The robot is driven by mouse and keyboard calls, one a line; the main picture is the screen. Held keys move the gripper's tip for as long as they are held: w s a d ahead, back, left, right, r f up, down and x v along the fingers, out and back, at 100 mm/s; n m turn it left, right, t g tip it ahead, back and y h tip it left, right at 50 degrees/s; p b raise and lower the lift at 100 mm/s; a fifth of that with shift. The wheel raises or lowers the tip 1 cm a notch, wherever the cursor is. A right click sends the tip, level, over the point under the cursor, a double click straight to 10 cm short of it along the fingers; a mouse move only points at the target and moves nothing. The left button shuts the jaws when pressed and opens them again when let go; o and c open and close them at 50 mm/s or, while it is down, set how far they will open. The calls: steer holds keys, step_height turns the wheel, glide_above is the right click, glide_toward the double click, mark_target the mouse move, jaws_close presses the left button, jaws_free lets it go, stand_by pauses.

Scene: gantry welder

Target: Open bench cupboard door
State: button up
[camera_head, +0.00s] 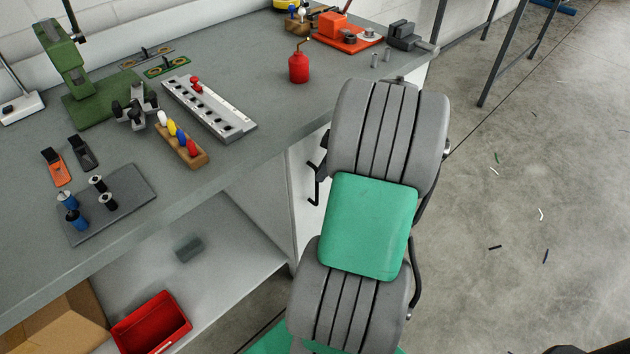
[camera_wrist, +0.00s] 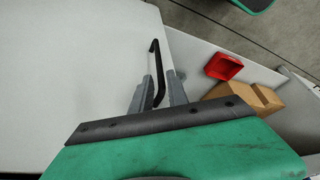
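The cupboard door (camera_wrist: 80,70) is a plain white panel filling the left of the wrist view. It looks shut, though its edges are only partly in view. Its black bar handle (camera_wrist: 154,52) stands near the door's right edge. My gripper (camera_wrist: 158,90) is at the handle, with its two grey fingers apart and the bar passing between them. I cannot tell whether either finger touches the bar.
The grey benchtop (camera_head: 245,165) carries tools, a red bottle (camera_head: 299,67) and a green press (camera_head: 68,60). Beside the cupboard, an open lower shelf (camera_head: 225,270) holds a red bin (camera_head: 150,322) and a cardboard box (camera_head: 60,325). The concrete floor (camera_head: 530,200) at right is mostly free, with small scraps.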

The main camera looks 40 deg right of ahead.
steer(key=x, duration=0.4)
steer(key=shift+w+a+f, duration=0.1)
steer(key=shift+a+f, duration=0.05)
steer(key=shift+f, duration=0.05)
jaws_close()
steer(key=shift+r, duration=0.1)
stand_by(1.1)
